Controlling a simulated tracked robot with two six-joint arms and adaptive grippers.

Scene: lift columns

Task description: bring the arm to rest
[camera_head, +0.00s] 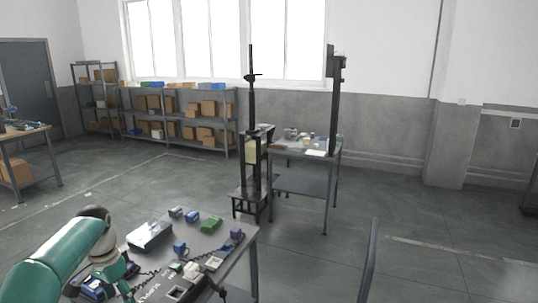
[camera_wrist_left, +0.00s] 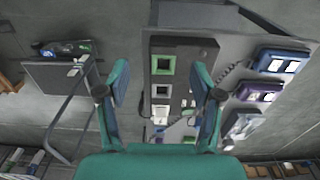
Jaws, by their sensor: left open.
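My left arm (camera_head: 60,255) is green and comes in from the lower left in the head view, over the left side of a grey workbench (camera_head: 245,240). In the left wrist view my left gripper (camera_wrist_left: 160,72) is open, its two green fingers well apart. In the head view the fingertips are hard to make out. My right arm and gripper are in neither view.
The workbench holds a dark box (camera_head: 150,237), a green block (camera_head: 210,225), a purple item (camera_head: 237,234) and other small parts. A second table (camera_head: 305,150) and a black column (camera_head: 252,150) stand behind. Open floor (camera_head: 440,225) lies to the right.

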